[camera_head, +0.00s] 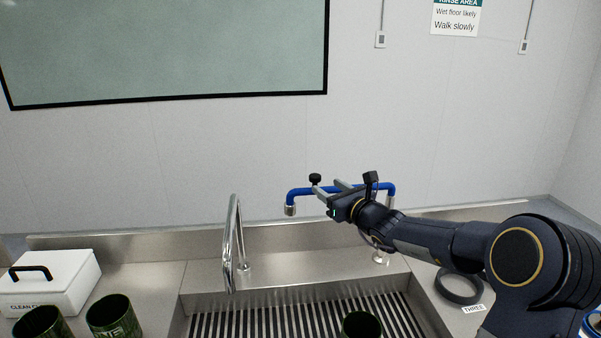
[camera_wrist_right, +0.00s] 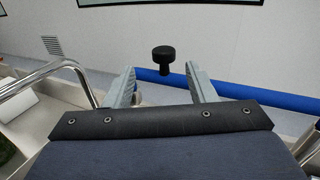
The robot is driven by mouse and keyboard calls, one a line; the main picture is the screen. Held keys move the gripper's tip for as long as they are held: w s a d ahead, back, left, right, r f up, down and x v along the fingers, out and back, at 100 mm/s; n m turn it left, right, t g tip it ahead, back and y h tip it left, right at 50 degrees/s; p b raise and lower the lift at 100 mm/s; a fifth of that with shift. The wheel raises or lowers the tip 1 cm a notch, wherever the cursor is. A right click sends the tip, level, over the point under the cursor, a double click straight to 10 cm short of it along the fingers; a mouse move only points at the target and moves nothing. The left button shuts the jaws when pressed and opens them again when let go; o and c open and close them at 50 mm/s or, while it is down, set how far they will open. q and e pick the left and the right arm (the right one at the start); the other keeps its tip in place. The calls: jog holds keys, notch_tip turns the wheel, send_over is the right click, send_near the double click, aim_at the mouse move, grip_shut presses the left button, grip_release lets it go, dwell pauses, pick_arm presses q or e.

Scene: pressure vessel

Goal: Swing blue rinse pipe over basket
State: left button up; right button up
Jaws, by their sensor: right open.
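The blue rinse pipe (camera_head: 300,192) stands behind the sink's right part, its horizontal arm reaching left and its silver nozzle (camera_head: 290,210) pointing down over the sink's back edge. A black knob (camera_head: 315,179) stands up from the pipe; in the right wrist view the knob (camera_wrist_right: 163,55) shows ahead, between the finger lines. My right gripper (camera_head: 328,189) is open and empty, close to the knob and pipe. Its fingers (camera_wrist_right: 162,82) straddle the knob's line without visible contact. My arm hides part of the pipe. I cannot clearly make out a basket. My left gripper is not in view.
The steel sink has a slatted floor (camera_head: 255,325), with a dark green cup (camera_head: 360,325) at the front. A chrome faucet (camera_head: 232,235) rises at the left. A white box (camera_head: 55,285) and green cups (camera_head: 113,315) stand left. A black ring (camera_head: 458,287) lies right.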

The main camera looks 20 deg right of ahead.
aim_at(318, 179)
jog(key=shift+w+d+m, duration=0.15)
jog(key=shift+w+m, duration=0.15)
jog(key=shift+w, duration=0.15)
jog(key=w+p, duration=0.1)
jog(key=w, duration=0.1)
jog(key=w+p, duration=0.1)
jog(key=w, duration=0.1)
jog(key=w+a+p, duration=0.1)
jog(key=w, duration=0.1)
jog(key=shift+w+f, duration=0.1)
jog(key=shift+w, duration=0.55)
grip_shut()
